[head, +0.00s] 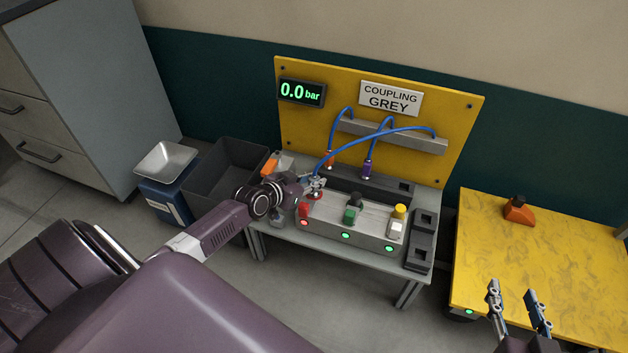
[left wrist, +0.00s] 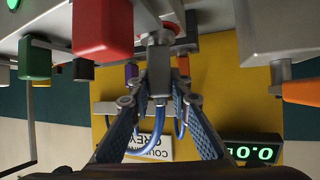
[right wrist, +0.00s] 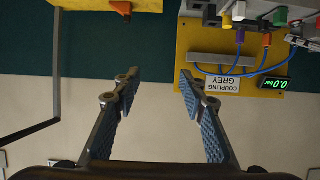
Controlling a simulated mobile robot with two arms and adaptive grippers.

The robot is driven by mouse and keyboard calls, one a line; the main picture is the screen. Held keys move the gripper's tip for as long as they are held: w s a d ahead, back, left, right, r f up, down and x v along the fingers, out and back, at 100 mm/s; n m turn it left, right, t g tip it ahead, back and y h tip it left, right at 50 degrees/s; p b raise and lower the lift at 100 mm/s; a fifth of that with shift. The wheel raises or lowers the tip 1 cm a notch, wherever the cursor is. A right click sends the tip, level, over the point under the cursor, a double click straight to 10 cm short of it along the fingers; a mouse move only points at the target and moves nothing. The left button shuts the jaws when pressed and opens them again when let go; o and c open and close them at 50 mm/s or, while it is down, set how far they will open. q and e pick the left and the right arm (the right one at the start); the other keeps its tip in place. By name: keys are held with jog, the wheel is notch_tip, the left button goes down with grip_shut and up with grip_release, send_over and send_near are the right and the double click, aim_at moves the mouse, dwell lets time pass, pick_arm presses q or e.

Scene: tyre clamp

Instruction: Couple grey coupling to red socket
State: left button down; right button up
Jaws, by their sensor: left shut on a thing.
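My left gripper (head: 316,184) is shut on the grey coupling (left wrist: 159,72), which has a blue hose trailing from it. The gripper is at the left end of the grey socket block (head: 345,232), behind the red lever (head: 304,212). The red socket (head: 316,195) is mostly hidden under the gripper. In the left wrist view the coupling's end is in line with a metal fitting right beside the red block; I cannot tell whether it is seated. My right gripper (head: 513,292) is open and empty over the yellow table's front; it also shows in the right wrist view (right wrist: 155,88).
The yellow panel (head: 455,115) carries a "COUPLING GREY" sign (head: 390,98) and a display reading 0.0 bar (head: 301,92). Orange and purple couplings (head: 367,168) stand in the rear rack. Green and white levers share the block. A dark bin (head: 228,185) stands left.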

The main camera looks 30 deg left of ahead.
pick_arm(q)
jog(key=shift+f, duration=0.1)
pick_arm(e)
jog(key=shift+w+a+r+t, duration=0.15)
jog(key=shift+w+r+t, duration=0.15)
jog(key=shift+r, duration=0.3)
dwell(0.5)
pick_arm(q)
jog(key=c, duration=1.7)
grip_release()
pick_arm(e)
jog(key=shift+s+f, duration=0.1)
pick_arm(q)
jog(key=shift+s+a, duration=0.1)
jog(key=shift+s, duration=0.3)
jog(key=v, duration=1.1)
jog(key=shift+r, duration=0.25)
